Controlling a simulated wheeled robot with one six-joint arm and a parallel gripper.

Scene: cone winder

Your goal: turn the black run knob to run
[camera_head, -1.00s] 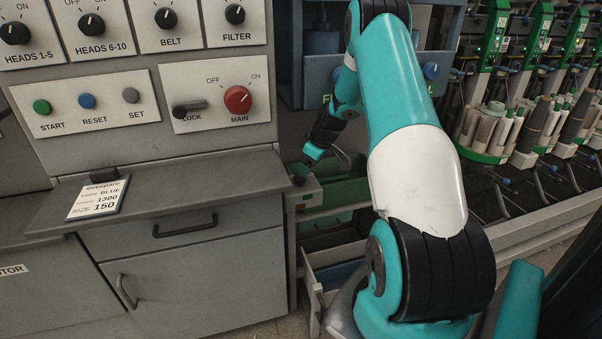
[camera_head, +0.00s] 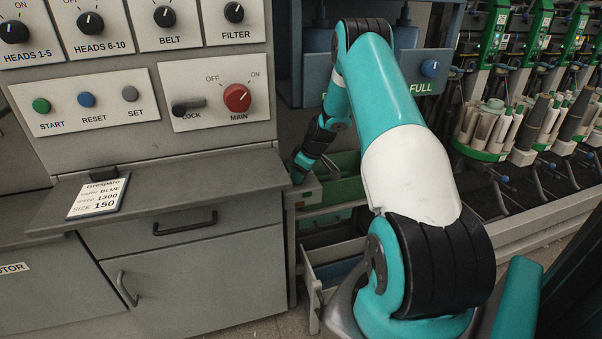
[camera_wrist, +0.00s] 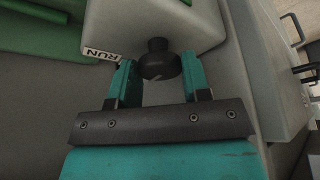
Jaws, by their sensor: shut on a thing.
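The black run knob (camera_wrist: 160,62) sticks out of a pale housing (camera_wrist: 150,22) in the wrist view, with the RUN label (camera_wrist: 103,54) at its left. A pale line shows on the knob's face. My gripper (camera_wrist: 161,70) has its two teal fingers on either side of the knob and is shut on it. In the head view, my gripper (camera_head: 301,170) reaches down to the corner of the cabinet, right of the grey shelf. There the knob is mostly hidden behind my gripper.
The control panel (camera_head: 85,103) with coloured buttons and the red main switch (camera_head: 237,98) is at upper left. The grey shelf (camera_head: 165,185) bears a white card (camera_head: 98,198). An open drawer (camera_head: 340,262) sits below the gripper. The winding heads (camera_head: 530,110) stand at right.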

